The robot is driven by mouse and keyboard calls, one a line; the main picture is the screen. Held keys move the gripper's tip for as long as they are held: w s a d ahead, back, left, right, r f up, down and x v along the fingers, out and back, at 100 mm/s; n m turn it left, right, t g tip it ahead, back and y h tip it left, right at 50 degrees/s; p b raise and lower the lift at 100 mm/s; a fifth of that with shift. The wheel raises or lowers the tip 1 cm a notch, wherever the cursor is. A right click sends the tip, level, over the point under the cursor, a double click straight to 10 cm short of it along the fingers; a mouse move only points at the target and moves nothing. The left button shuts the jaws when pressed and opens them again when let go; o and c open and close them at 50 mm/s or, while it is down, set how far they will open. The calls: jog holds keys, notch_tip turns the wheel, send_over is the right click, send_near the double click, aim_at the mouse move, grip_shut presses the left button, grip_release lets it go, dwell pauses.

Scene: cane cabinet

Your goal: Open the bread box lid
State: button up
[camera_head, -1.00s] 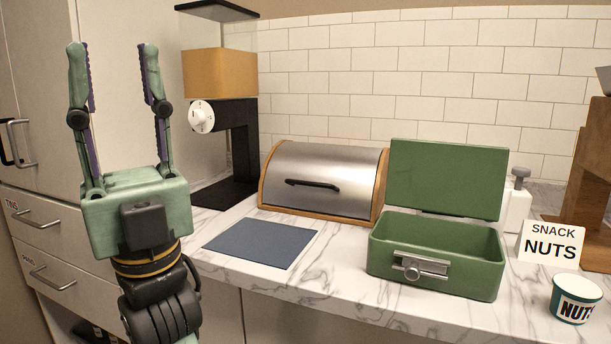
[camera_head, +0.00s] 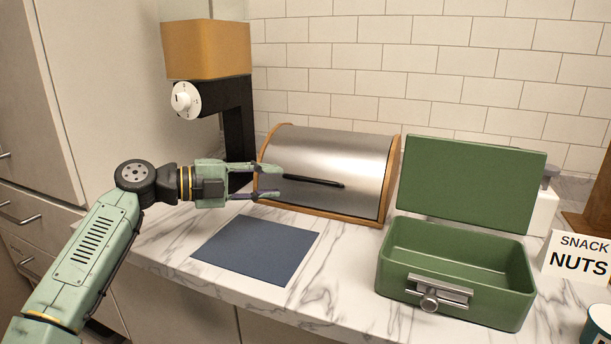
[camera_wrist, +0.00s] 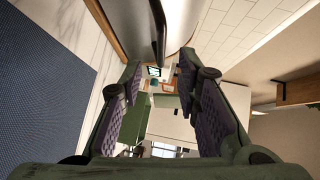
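The bread box (camera_head: 345,157) stands on the counter against the tiled wall. It has a curved steel lid with wooden sides, and the lid is down. A black bar handle (camera_head: 312,181) runs across the lid's lower front; it also shows in the wrist view (camera_wrist: 158,32). My gripper (camera_head: 278,182) is at the left end of the box's front, pointing right along the handle. Its fingers are spread open with nothing between them. In the wrist view the handle lies ahead, beyond the fingertips; I cannot tell whether anything touches.
A blue mat (camera_head: 257,250) lies on the marble counter below my gripper. A green box (camera_head: 455,275) with its lid up stands to the right, near a snack nuts sign (camera_head: 577,257). A black and tan appliance (camera_head: 207,50) stands behind my gripper.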

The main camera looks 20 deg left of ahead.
aim_at(303, 180)
jog(key=p+x, duration=0.1)
jog(key=x, duration=0.7)
jog(key=shift+w+d+p, duration=0.25)
jog(key=shift+d+p, duration=0.05)
jog(key=shift+p, duration=0.1)
jog(key=shift+c, duration=0.5)
grip_shut()
